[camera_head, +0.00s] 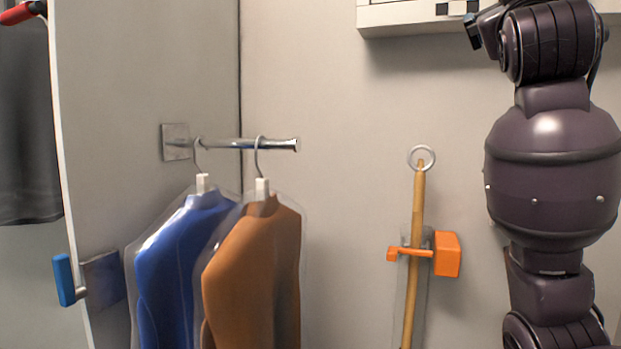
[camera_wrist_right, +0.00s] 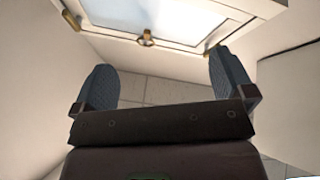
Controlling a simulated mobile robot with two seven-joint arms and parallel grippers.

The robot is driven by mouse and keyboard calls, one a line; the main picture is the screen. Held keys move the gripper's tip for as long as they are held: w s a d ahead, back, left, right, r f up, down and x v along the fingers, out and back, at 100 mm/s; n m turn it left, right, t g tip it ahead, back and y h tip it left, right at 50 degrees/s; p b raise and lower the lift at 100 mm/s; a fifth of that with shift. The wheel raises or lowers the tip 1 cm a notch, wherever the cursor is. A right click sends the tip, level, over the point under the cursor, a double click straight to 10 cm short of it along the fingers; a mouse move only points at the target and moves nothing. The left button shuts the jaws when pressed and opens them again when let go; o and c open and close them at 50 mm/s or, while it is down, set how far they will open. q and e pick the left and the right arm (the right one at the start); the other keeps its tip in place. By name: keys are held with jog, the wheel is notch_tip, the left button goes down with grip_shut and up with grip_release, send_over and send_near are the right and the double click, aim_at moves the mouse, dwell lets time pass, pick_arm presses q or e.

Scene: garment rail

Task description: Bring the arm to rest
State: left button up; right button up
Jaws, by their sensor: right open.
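My right arm (camera_head: 553,150) stands folded upright along the right side of the head view. Its gripper is out of clear sight there, with only a dark part of it at the top edge. In the right wrist view my right gripper (camera_wrist_right: 163,85) is open, its two blue-grey fingers wide apart with nothing between them. Beyond the fingers are pale walls and a framed panel (camera_wrist_right: 165,22) with a small brass knob. My left gripper does not show in either view.
A metal rail (camera_head: 240,144) holds a blue garment (camera_head: 178,262) and a brown garment (camera_head: 255,275) in clear covers. A wooden pole (camera_head: 413,255) sits in an orange clip (camera_head: 446,254). A white shelf (camera_head: 420,17) is near the arm's top. A blue handle (camera_head: 64,280) is at left.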

jog(key=w+a+f+n+t+y, duration=0.2)
jog(key=w+a+n+t+y, duration=0.15)
jog(key=a+n+y, duration=0.35)
jog(key=w+f+y, duration=0.2)
jog(key=f, duration=0.5)
jog(key=w+f+y, duration=0.2)
jog(key=w+f, duration=0.1)
jog(key=f, duration=0.4)
notch_tip(320, 180, down, 27)
jog(key=w+d+m+g+y, duration=0.1)
jog(key=d+m+g, duration=0.1)
jog(key=g, duration=0.3)
jog(key=s+d+f+m+g+h, duration=0.15)
jog(key=s+f, duration=0.45)
jog(key=f, duration=0.7)
jog(key=s+d+f+m+g, duration=0.1)
jog(key=s+f+g, duration=0.3)
jog(key=f, duration=0.9)
jog(key=s+d+f+m+g+h, duration=0.1)
jog(key=s+f, duration=0.7)
jog(key=s, duration=0.2)
jog(key=s+d+f+g, duration=0.2)
jog(key=s+f, duration=0.6)
jog(key=s, duration=0.2)
jog(key=shift+s+d+f+m+g+h, duration=0.15)
jog(key=shift+s+f+m+g+h, duration=0.1)
jog(key=shift+s+m+g+h, duration=0.1)
